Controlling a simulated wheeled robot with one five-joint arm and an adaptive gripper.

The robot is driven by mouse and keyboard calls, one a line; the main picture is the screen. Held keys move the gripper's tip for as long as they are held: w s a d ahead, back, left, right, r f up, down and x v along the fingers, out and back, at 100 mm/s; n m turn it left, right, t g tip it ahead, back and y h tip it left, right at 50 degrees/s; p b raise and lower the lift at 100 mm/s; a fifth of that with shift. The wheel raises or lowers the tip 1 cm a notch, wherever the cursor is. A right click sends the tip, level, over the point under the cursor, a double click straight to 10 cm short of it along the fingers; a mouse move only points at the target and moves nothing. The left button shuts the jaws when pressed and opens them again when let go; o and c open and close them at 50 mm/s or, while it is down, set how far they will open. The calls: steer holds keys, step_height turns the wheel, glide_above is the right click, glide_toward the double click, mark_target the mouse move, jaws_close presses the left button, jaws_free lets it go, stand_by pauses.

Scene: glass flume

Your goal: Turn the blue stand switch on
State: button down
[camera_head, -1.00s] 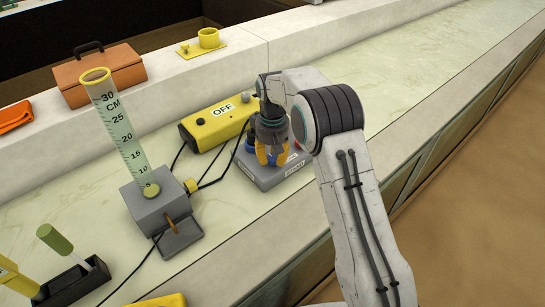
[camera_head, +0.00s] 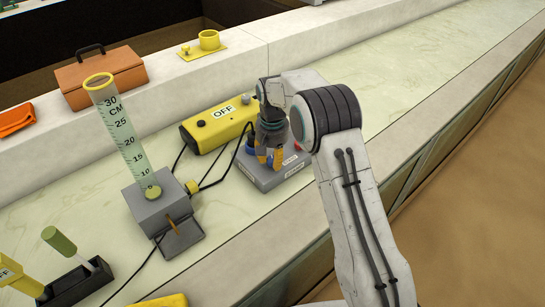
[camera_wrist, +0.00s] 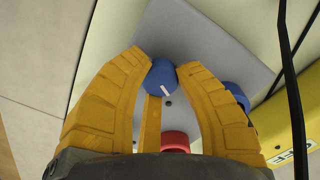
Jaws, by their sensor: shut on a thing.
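The grey control box (camera_head: 262,180) sits on the pale bench, with small white labels on its front too small to read surely. In the wrist view, a blue knob (camera_wrist: 160,78) with a short white slanted mark stands between the yellow fingers of my gripper (camera_wrist: 163,70). The fingertips touch its sides and are shut on it. A second blue knob (camera_wrist: 235,97) and a red knob (camera_wrist: 175,141) show beside my fingers. In the head view, my gripper (camera_head: 268,160) points down over the box and hides the held knob.
A yellow box labelled OFF (camera_head: 215,127) lies just behind the grey box. A graduated cylinder (camera_head: 125,135) stands on a grey base at left, with black cables between. An orange toolbox (camera_head: 100,80) sits on the rear ledge. The bench to the right is clear.

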mark_target(272, 159)
steer(key=m+p, duration=0.1)
steer(key=m, duration=0.5)
steer(key=shift+s+f, duration=0.15)
steer(key=m, duration=0.6)
stand_by(0.4)
steer(key=c, duration=0.9)
jaws_free()
steer(key=shift+r, duration=0.6)
step_height(272, 159, up, 11)
steer(key=shift+a, duration=0.1)
